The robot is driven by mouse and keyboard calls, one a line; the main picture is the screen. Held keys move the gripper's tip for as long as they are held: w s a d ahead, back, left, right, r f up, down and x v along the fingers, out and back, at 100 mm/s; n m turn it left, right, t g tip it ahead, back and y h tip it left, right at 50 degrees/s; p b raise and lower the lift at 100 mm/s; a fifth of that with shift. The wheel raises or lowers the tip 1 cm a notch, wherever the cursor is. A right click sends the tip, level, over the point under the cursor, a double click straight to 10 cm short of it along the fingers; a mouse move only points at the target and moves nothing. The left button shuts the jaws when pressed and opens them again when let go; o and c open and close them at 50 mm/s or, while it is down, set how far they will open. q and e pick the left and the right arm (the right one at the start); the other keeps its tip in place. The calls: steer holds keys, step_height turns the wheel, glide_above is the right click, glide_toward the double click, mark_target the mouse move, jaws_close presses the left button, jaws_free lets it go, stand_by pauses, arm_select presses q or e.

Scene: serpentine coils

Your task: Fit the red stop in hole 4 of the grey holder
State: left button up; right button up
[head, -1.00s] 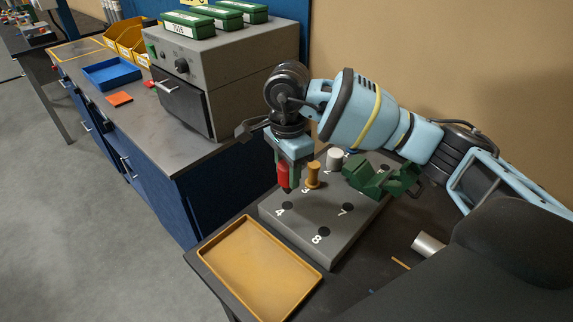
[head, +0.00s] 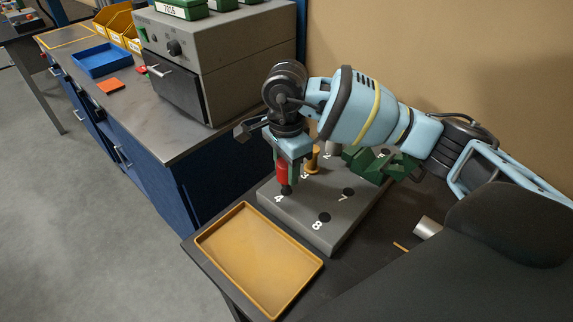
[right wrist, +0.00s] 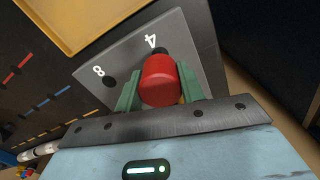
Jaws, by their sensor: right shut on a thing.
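The red stop (head: 282,174) is held upright between the fingers of my right gripper (head: 287,172), which is shut on it. The stop's lower end is at or just above hole 4 (head: 287,190) of the grey holder (head: 300,210). I cannot tell whether it has entered the hole. In the right wrist view the red stop (right wrist: 159,80) shows between the green fingers, with hole 4 (right wrist: 158,50) partly hidden behind it and hole 8 (right wrist: 110,81) empty. Holes 7 (head: 348,191) and 8 (head: 324,217) look empty. My left gripper is not in view.
An orange peg (head: 313,158) stands in the holder close behind my right gripper. A green block (head: 370,165) is at the holder's back right. An empty yellow tray (head: 258,260) lies in front. A grey oven-like box (head: 205,70) stands behind left.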

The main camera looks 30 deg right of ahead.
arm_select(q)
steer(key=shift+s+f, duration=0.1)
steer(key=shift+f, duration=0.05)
arm_select(e)
steer(key=shift+f, duration=0.15)
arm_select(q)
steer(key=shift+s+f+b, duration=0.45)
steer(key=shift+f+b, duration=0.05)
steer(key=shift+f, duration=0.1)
arm_select(e)
steer(key=shift+f, duration=1.1)
